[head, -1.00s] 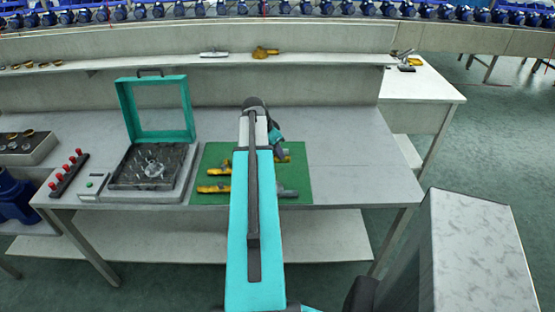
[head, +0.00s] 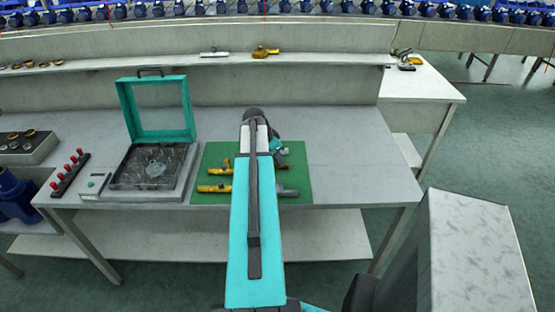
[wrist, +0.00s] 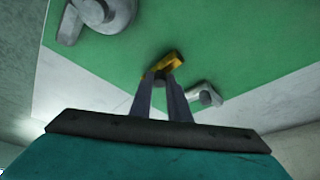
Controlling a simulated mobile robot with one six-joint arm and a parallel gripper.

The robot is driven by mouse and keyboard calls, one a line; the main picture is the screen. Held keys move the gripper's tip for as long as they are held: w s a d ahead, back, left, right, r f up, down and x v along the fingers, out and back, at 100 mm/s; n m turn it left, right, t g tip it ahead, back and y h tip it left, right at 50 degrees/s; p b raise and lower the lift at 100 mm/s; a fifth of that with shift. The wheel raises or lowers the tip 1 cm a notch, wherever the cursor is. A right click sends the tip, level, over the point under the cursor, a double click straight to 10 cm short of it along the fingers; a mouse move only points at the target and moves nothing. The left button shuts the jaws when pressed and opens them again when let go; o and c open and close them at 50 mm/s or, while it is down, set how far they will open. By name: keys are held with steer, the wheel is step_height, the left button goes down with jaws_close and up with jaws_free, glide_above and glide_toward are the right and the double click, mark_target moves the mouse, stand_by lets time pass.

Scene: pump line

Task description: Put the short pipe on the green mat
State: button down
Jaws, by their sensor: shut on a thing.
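The green mat (head: 303,172) lies on the bench in the head view and fills much of the wrist view (wrist: 240,50). My gripper (wrist: 163,77) is over the mat, its fingers shut on a small yellow piece with a grey part, which I take to be the short pipe (wrist: 167,63). Whether it touches the mat is hard to tell. In the head view my arm hides the middle of the mat and the held piece.
Yellow fittings (head: 214,188) and a grey one (head: 288,192) lie on the mat. Grey parts also show in the wrist view, one close right of my fingers (wrist: 205,96), another upper left (wrist: 97,14). A teal-framed open fixture (head: 160,125) stands left. The bench right of the mat is clear.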

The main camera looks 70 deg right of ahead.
steer(key=c, duration=1.7)
jaws_free()
steer(key=shift+o, duration=0.2)
steer(key=shift+r, duration=0.15)
steer(key=b+v, duration=0.2)
steer(key=v, duration=0.9)
steer(key=shift+r, duration=0.4)
steer(key=shift+w+a, duration=0.1)
steer(key=shift+w, duration=0.05)
